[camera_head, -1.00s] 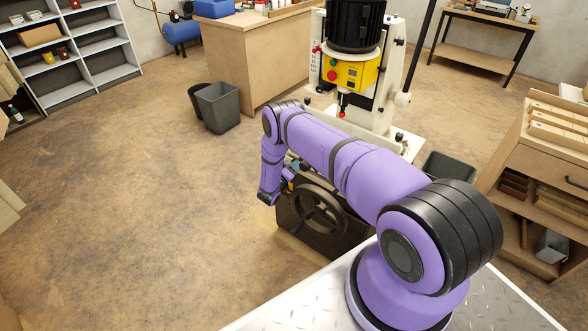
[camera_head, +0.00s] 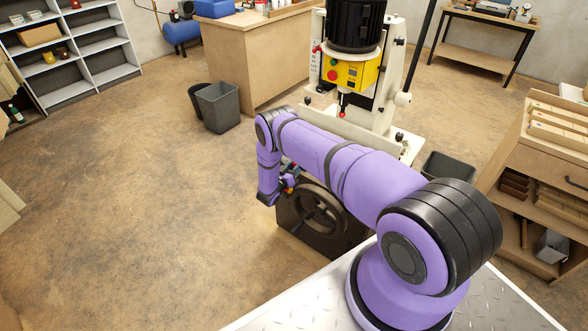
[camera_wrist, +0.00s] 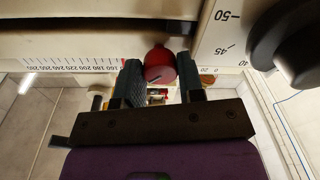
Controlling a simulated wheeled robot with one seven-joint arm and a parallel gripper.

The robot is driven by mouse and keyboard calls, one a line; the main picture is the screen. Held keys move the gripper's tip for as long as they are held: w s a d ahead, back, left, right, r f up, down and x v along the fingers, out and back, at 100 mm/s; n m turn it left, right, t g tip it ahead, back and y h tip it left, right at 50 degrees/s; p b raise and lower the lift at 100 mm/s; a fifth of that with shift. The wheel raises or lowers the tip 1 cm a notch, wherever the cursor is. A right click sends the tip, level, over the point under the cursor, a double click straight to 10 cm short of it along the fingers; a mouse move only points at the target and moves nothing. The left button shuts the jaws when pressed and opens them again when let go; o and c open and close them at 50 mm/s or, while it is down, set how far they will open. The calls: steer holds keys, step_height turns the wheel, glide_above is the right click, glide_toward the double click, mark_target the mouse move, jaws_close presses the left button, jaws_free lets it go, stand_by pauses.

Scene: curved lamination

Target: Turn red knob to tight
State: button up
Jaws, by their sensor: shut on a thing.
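The red knob (camera_wrist: 160,64) shows in the wrist view between the two dark ridged fingers of my gripper (camera_wrist: 161,82). One finger lies on each side of it, and the gripper is shut on it. The knob sits at the edge of a pale machine panel, below a dark bar. In the head view my purple arm hides most of the gripper and its contact with the machine. The knob's tightness cannot be read from these frames.
The panel carries a printed ruler scale (camera_wrist: 75,65) and an angle scale (camera_wrist: 225,40). A large black knob (camera_wrist: 300,45) stands at the right. In the head view a dark handwheel (camera_head: 318,212) is close beside my arm. Open floor (camera_head: 150,220) lies left.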

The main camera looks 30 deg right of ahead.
steer(key=shift+w+m+g, duration=0.1)
steer(key=shift+m+g, duration=0.3)
steer(key=shift+m, duration=3.8)
steer(key=shift+a+m, duration=0.1)
steer(key=shift+m, duration=0.2)
steer(key=o, duration=0.9)
steer(key=v, duration=1)
steer(key=shift+a+f, duration=0.3)
steer(key=shift+a, duration=0.05)
